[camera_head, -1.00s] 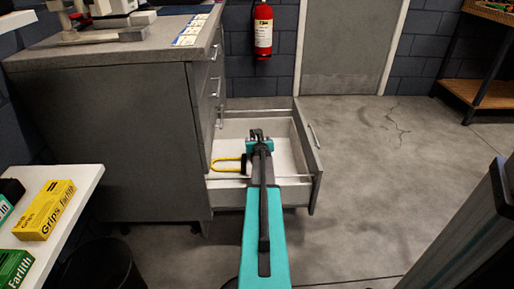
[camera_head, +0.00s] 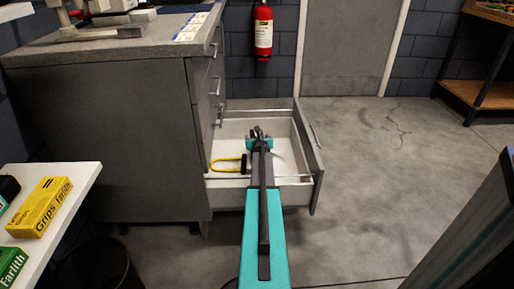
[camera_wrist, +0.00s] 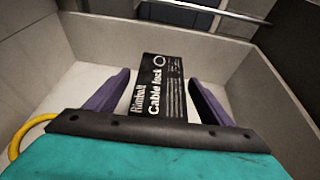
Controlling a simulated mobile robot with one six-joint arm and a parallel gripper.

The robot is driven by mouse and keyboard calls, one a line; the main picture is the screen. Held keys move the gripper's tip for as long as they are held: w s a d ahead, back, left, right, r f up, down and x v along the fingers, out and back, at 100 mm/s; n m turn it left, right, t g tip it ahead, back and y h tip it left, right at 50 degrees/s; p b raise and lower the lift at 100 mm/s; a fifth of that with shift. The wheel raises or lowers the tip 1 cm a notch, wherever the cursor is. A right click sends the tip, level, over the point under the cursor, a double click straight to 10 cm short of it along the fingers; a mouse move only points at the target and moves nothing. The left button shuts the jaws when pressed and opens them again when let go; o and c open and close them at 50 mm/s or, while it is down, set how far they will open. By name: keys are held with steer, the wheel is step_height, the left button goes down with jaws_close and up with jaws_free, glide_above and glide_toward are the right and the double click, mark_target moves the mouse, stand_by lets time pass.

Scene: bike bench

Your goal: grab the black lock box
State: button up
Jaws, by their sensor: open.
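The black lock box (camera_wrist: 160,88), printed "Rimhall Cable lock", lies in the open drawer (camera_head: 295,190). In the wrist view it stands out dark against the pale drawer floor, between the two purple fingers of my gripper (camera_wrist: 157,88). The fingers are apart, with a gap visible on each side of the box. In the head view my gripper (camera_head: 259,133) is inside the drawer, and I cannot make out the box there.
A yellow U-shaped lock (camera_head: 226,164) lies in the drawer left of my gripper; part shows in the wrist view (camera_wrist: 22,138). Drawer walls surround the gripper. The grey cabinet (camera_head: 110,150) stands left; open floor (camera_head: 390,210) lies right.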

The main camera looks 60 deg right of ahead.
jaws_close()
stand_by(0.4)
steer(key=shift+r, duration=0.2)
steer(key=shift+r+p, duration=3.75)
steer(key=shift+r, duration=1.1)
